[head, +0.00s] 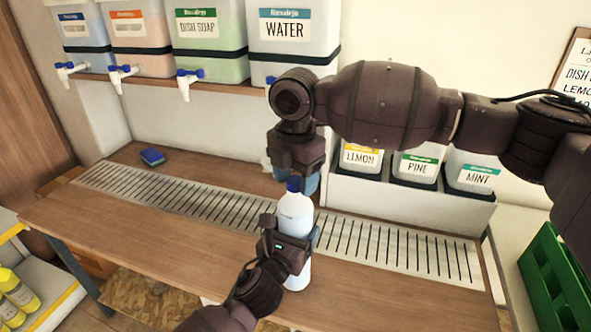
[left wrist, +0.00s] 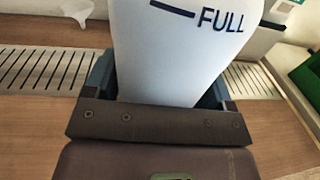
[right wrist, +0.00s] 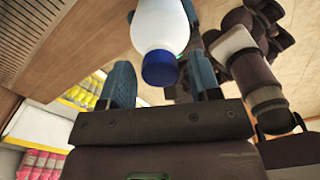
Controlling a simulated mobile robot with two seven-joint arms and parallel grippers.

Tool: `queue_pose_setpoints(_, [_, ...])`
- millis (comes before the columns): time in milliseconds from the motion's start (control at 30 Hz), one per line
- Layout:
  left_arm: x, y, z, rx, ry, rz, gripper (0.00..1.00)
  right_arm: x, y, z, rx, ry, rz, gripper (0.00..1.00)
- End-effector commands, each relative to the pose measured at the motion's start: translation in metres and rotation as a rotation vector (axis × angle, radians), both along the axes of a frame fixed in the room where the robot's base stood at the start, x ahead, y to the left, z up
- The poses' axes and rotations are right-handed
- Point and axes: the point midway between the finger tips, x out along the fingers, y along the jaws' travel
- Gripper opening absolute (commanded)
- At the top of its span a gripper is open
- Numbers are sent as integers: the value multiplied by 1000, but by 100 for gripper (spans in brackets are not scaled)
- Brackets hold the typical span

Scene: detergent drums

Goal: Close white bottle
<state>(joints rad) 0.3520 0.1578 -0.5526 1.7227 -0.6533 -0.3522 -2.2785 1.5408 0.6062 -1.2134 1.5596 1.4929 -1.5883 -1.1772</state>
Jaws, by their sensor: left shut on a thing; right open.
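The white bottle (head: 295,214) stands upright at the front edge of the drip grate, with a blue cap (head: 294,184) on its top. My left gripper (head: 290,236) is shut around the bottle's body; in the left wrist view the bottle (left wrist: 188,50) shows a FULL mark between the fingers. My right gripper (head: 292,180) is above the bottle, pointing down, with its fingers around the cap's height. In the right wrist view the blue cap (right wrist: 160,68) lies between the open fingers with gaps on both sides. Whether the cap is fully seated I cannot tell.
The slatted grate (head: 200,208) runs along the wooden counter (head: 130,240). A blue sponge (head: 152,157) lies at the back left. Drums with taps, such as the water drum (head: 292,35), stand on a shelf behind. A green crate (head: 555,275) is at the right.

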Motion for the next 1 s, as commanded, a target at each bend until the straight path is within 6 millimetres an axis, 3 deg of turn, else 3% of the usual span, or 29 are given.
queue_pose_setpoints(200, [0,0,-1,1,2,0,11,0,0,0,0,0,0,55])
queue_pose_setpoints(533, [0,0,-1,1,2,0,11,0,0,0,0,0,0,7])
queue_pose_setpoints(767, [0,0,-1,1,2,0,11,0,0,0,1,1,-65,6])
queue_pose_setpoints(1000, [0,0,-1,1,2,0,11,0,0,-1,0,2,-386,6])
